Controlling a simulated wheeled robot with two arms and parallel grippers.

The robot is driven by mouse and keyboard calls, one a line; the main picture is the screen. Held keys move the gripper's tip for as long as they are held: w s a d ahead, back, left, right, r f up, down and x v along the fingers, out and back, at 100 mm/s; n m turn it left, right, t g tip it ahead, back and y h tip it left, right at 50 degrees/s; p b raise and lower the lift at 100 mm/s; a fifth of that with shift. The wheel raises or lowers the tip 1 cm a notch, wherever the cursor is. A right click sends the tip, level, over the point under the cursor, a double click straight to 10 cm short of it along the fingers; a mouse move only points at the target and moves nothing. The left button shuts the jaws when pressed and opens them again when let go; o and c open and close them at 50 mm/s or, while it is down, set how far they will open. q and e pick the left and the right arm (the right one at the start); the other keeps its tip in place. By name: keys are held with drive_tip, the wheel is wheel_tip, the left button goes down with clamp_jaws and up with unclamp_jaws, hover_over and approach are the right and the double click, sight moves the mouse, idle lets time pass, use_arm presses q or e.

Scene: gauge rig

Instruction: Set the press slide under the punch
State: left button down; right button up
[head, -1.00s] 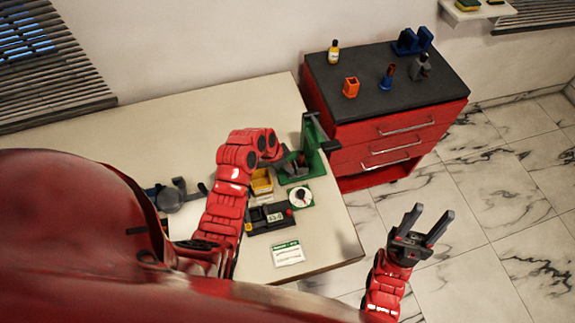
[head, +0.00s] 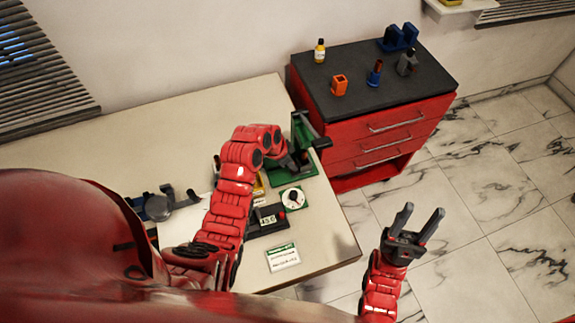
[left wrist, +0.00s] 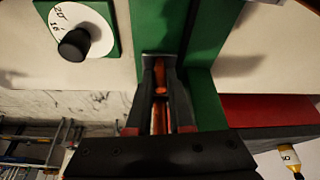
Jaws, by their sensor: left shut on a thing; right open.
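The green press (head: 303,165) stands on the table near its right edge, with a dark lever (head: 322,143) on its far right side. My left gripper (head: 298,162) reaches into the press and is mostly hidden behind my own arm in the head view. In the left wrist view its two dark fingers (left wrist: 160,95) are closed on a narrow orange-brown part, which I take for the press slide (left wrist: 160,91), at the green frame (left wrist: 207,100). The punch cannot be made out. My right gripper (head: 415,228) is open and empty over the floor.
A white dial (head: 293,198) with a black knob sits in front of the press, beside a black digital gauge (head: 267,220). A card (head: 283,257) lies near the table's front edge. A red cabinet (head: 375,120) with several items on top stands beyond the table.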

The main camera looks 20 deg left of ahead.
use_arm(q)
drive_tip(key=shift+w+d+r, duration=0.1)
drive_tip(key=shift+d, duration=0.05)
drive_tip(key=c, duration=0.8)
unclamp_jaws()
drive_tip(key=shift+r+b, duration=0.35)
drive_tip(key=shift+r, duration=0.15)
drive_tip(key=p+v, duration=0.5)
drive_tip(key=v, duration=1.1)
drive_tip(key=shift+s+a, duration=0.25)
drive_tip(key=shift+a, duration=0.1)
